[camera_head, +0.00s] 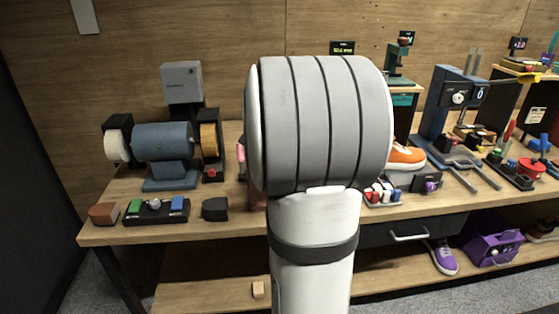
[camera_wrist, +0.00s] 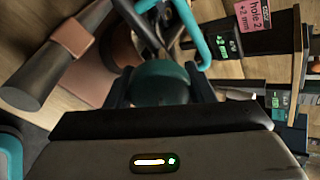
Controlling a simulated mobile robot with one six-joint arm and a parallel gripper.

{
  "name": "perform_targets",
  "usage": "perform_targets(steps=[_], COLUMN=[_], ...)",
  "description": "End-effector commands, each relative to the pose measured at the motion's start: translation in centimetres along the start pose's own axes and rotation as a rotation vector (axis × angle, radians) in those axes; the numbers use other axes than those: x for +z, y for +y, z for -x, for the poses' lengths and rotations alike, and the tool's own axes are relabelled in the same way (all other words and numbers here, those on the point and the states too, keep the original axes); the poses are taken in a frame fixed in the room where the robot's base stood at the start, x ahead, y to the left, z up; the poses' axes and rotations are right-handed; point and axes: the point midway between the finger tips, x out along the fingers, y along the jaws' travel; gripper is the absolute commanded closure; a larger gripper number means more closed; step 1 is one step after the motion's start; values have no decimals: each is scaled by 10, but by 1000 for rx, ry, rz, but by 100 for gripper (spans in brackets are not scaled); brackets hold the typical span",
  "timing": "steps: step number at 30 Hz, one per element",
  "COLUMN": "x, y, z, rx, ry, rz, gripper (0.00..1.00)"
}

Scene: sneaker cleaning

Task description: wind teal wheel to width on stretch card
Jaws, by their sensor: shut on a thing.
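The teal wheel (camera_wrist: 160,72) is rounded and sits in the middle of the wrist view. My gripper (camera_wrist: 160,88) is shut on it, with a dark finger on each side. A dark threaded rod (camera_wrist: 146,32) runs up and left behind the wheel.
A teal curved bar (camera_wrist: 197,32) rises close behind the wheel. A grey cylinder with a tan band (camera_wrist: 76,40) lies at upper left. On the bench, a blue grinder (camera_head: 165,145) stands left and an orange sneaker (camera_head: 405,158) right of my arm.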

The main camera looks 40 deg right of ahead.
Motion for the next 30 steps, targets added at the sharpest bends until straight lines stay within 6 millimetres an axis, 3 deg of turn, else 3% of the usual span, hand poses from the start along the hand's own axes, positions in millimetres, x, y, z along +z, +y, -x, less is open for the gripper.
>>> perform_targets(steps=[17,18,25,30], x=[-3,-3,-2,-2], y=[3,3,2,1], z=[-1,-1,-1,-1], rx=[11,11,9,8], ry=[6,6,4,3], rz=[-37,-37,-36,-36], gripper=[74,51,32,32])
